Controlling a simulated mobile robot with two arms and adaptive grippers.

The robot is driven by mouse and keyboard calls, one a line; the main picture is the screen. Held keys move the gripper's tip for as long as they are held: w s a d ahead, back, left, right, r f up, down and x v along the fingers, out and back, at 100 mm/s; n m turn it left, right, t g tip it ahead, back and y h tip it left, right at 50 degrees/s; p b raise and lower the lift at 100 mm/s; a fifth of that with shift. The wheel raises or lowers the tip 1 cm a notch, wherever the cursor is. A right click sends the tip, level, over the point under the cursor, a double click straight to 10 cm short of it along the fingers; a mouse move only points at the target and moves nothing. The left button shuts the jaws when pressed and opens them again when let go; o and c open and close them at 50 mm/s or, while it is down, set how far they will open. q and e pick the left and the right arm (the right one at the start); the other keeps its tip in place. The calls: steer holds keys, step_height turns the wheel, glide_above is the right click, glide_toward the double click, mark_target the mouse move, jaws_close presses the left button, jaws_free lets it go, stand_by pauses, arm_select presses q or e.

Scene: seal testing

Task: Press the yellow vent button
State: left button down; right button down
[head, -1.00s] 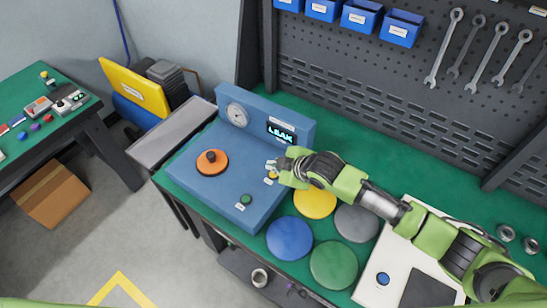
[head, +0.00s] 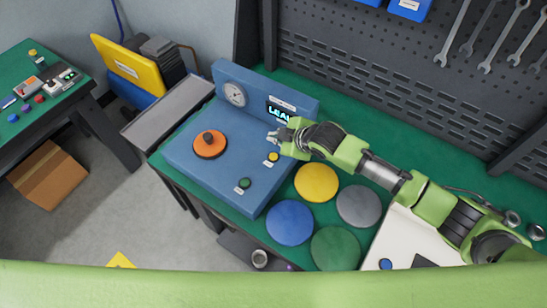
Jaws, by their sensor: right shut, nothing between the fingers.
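The yellow vent button (head: 273,156) sits on the right part of the blue test station's top (head: 222,168), with a small white label beside it. My right gripper (head: 271,137) is shut and empty. Its fingertips show just above the button in the picture, apart from it, in front of the display panel. The button is in plain view. The lit display (head: 279,112) shows cyan letters that read "LEA", with the end hidden by my right gripper. My left gripper is not in view.
The station also carries a green button (head: 244,183), an orange disc (head: 209,148) with a black knob and a round gauge (head: 235,94).

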mark_target(275, 158)
step_height(275, 158, down, 6)
steer(key=b, duration=0.4)
steer(key=shift+f+b, duration=0.15)
steer(key=shift+b, duration=0.25)
steer(key=shift+f, duration=0.35)
steer(key=shift+f, duration=0.1)
stand_by(0.5)
steer(key=shift+f+b, duration=0.3)
steer(key=shift+f, duration=0.45)
stand_by(0.5)
steer(key=shift+r+p, duration=0.7)
steer(key=shift+r, duration=0.15)
steer(key=shift+r, duration=0.1)
